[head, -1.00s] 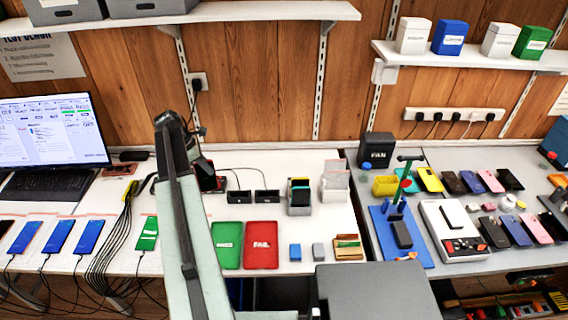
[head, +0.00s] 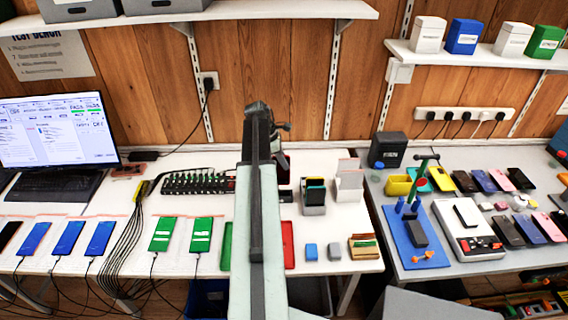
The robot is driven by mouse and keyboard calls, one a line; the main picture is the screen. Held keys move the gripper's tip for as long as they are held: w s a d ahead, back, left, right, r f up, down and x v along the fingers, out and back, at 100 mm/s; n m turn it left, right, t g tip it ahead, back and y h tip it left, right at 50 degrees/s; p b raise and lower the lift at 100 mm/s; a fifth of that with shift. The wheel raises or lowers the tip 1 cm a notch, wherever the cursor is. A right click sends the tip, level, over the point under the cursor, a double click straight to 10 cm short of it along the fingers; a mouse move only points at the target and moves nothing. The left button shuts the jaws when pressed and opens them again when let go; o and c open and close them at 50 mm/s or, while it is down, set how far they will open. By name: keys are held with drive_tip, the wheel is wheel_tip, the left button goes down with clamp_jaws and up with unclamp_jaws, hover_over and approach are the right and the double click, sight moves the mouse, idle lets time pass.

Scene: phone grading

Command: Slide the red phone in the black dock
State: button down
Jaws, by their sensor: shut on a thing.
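My gripper (head: 281,168) is near the back of the white bench, mostly hidden behind my upright arm. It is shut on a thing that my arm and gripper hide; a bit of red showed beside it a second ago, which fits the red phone. A small black dock (head: 285,196) shows just right of my arm, below and in front of the gripper. Any other dock is hidden behind my arm. I cannot tell the gap between gripper and dock.
Green tray (head: 226,246) and red tray (head: 289,246) flank my arm. A grey holder (head: 314,210) stands right of the dock. A black rack (head: 197,184) lies left. Blue and green phones with cables line the front left. A blue stand (head: 411,255) is right.

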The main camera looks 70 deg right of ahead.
wheel_tip(320, 180, down, 4)
drive_tip(key=b, duration=0.4)
drive_tip(key=shift+w+a+f, duration=0.1)
drive_tip(key=shift+w, duration=0.05)
idle(0.4)
drive_tip(key=shift+f+b, duration=0.15)
drive_tip(key=shift+b, duration=0.2)
idle(0.6)
drive_tip(key=shift+f+b, duration=0.55)
drive_tip(key=shift+f+b, duration=0.65)
